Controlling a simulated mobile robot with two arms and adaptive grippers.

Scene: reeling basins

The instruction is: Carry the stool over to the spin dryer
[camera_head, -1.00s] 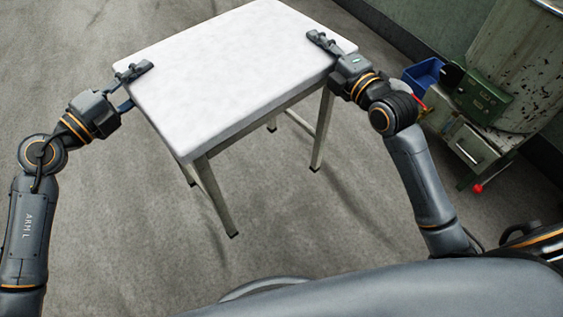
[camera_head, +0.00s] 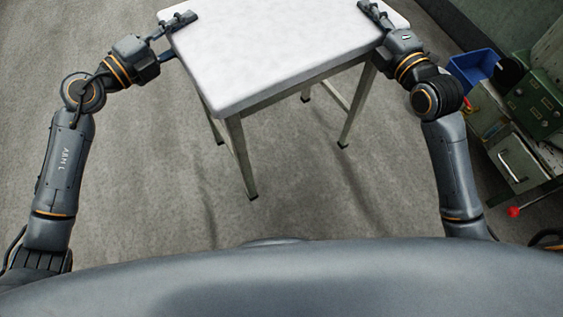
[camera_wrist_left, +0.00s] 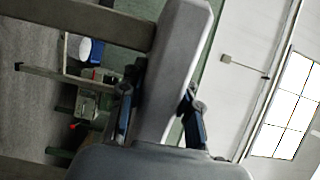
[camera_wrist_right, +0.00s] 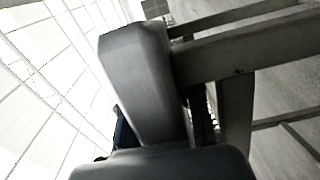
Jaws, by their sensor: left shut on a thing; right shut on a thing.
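The stool (camera_head: 275,55) has a white padded seat and pale metal legs, and is upright in front of me in the head view. My left gripper (camera_head: 178,24) is shut on the left edge of its seat. My right gripper (camera_head: 374,15) is shut on the right edge. The seat edge shows between the jaws in the left wrist view (camera_wrist_left: 172,80) and the right wrist view (camera_wrist_right: 142,85). I cannot tell whether the feet touch the floor. A worn, chipped machine (camera_head: 548,60) with green boxes is partly cut off at the right; I cannot tell whether it is the spin dryer.
A blue bin (camera_head: 472,68) and a green box (camera_head: 532,100) sit by the machine at the right. A red knob (camera_head: 513,212) sticks out low there. A wall (camera_head: 500,20) runs behind. The grey floor (camera_head: 90,30) at the left is clear.

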